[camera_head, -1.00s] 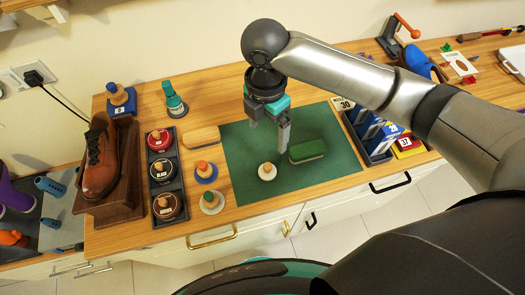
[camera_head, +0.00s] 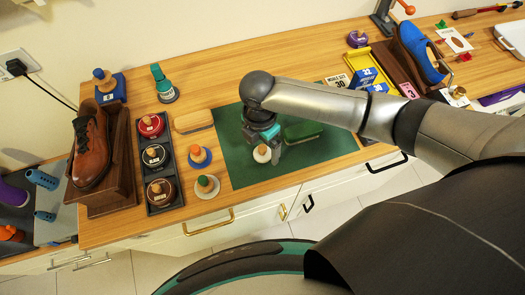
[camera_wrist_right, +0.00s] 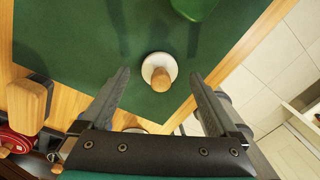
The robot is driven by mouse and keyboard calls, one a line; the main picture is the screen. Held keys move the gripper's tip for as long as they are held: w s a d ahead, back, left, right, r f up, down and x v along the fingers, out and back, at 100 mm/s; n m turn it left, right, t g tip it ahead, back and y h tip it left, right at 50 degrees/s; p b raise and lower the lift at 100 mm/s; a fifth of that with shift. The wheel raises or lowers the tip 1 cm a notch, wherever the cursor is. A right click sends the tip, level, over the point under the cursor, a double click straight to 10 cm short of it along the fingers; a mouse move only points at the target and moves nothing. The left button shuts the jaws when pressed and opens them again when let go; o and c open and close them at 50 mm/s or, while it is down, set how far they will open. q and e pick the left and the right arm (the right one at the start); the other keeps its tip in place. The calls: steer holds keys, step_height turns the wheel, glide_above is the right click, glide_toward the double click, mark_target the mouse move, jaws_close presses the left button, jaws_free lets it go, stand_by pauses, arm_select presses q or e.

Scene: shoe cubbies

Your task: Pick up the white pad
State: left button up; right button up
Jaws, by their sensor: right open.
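The white pad (camera_head: 262,154) is a small round disc with a wooden knob on top. It lies on the green mat (camera_head: 236,172). In the right wrist view the white pad (camera_wrist_right: 148,67) appears centred between my fingers. My right gripper (camera_head: 264,146) is open and empty, close over the pad, partly hiding it in the head view. In the right wrist view its fingertips (camera_wrist_right: 160,75) are spread to either side of the knob, with no visible contact. My left gripper is not in view.
A green brush (camera_head: 302,132) lies right of the pad on the mat. To the left are a wooden-backed brush (camera_head: 193,121), a blue pad (camera_head: 200,157), a pale pad with green knob (camera_head: 207,187) and a tray of polish tins (camera_head: 168,197). A brown shoe (camera_head: 91,152) stands farther left.

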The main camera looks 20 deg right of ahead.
mark_target(262, 147)
steer(key=shift+f, duration=0.6)
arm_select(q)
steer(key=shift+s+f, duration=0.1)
arm_select(e)
steer(key=c, duration=1.4)
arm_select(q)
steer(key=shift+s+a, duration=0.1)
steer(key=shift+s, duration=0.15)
arm_select(e)
steer(key=shift+r, duration=0.1)
arm_select(q)
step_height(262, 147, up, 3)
steer(key=p, duration=0.3)
arm_select(e)
step_height(262, 147, up, 20)
steer(key=shift+f, duration=0.1)
